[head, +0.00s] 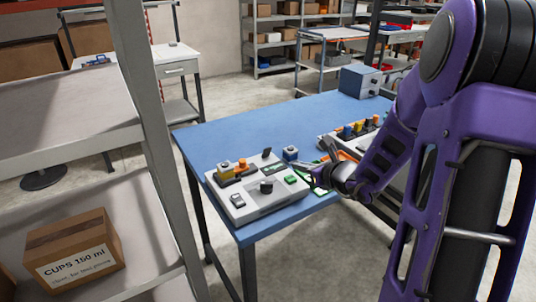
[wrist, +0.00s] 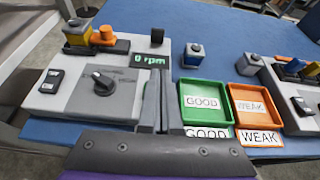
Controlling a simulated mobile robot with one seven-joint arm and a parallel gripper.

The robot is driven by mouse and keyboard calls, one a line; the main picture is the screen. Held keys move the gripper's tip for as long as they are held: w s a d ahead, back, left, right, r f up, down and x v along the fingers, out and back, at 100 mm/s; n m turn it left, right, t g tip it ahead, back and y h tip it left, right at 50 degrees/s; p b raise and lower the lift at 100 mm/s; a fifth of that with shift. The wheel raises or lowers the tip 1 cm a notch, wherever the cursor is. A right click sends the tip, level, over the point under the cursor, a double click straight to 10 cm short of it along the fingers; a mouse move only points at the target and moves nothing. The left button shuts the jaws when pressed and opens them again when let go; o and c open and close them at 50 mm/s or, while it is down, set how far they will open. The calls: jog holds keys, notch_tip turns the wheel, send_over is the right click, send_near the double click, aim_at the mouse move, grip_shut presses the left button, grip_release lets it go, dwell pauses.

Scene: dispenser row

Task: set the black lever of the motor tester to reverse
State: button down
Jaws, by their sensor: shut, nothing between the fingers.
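The motor tester (head: 245,203) is a light grey box on the blue table; it also shows at left in the wrist view (wrist: 75,105). Its display (wrist: 146,60) reads 0 rpm. A black part (wrist: 157,36) stands up at its far right corner, seen also in the head view (head: 266,153). A black turning handle (wrist: 102,78) sits mid-panel, its end toward the upper left. I cannot tell which is the lever, nor read any direction marks. My gripper (head: 325,172) is shut and empty, at the tester's right side; its fingers (wrist: 160,105) hide part of that edge.
A green GOOD tray (wrist: 206,118) and an orange WEAK tray (wrist: 271,92) lie right of the tester. A small blue-grey block (wrist: 194,55) stands behind them. Another grey device (wrist: 299,112) is further right. The table (head: 225,138) is clear behind the tester.

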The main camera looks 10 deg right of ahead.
aim_at(280, 172)
jog(key=shift+s+a+f, duration=0.25)
jog(key=shift+s+f, duration=0.05)
jog(key=shift+s, duration=0.15)
jog(key=x, duration=1)
jog(key=shift+b, duration=0.3)
jog(key=shift+w+a+r, duration=0.25)
jog(key=shift+w+r, duration=0.05)
jog(key=shift+w, duration=0.25)
jog(key=shift+w+a+r, duration=0.25)
jog(key=shift+w, duration=0.3)
jog(key=shift+w+a+r+p, duration=0.25)
jog(key=shift+w+p, duration=0.05)
jog(key=shift+w, duration=0.35)
jog(key=shift+w+r+g+p, duration=0.1)
jog(key=shift+r+g+p, duration=0.15)
jog(key=shift+p, duration=0.25)
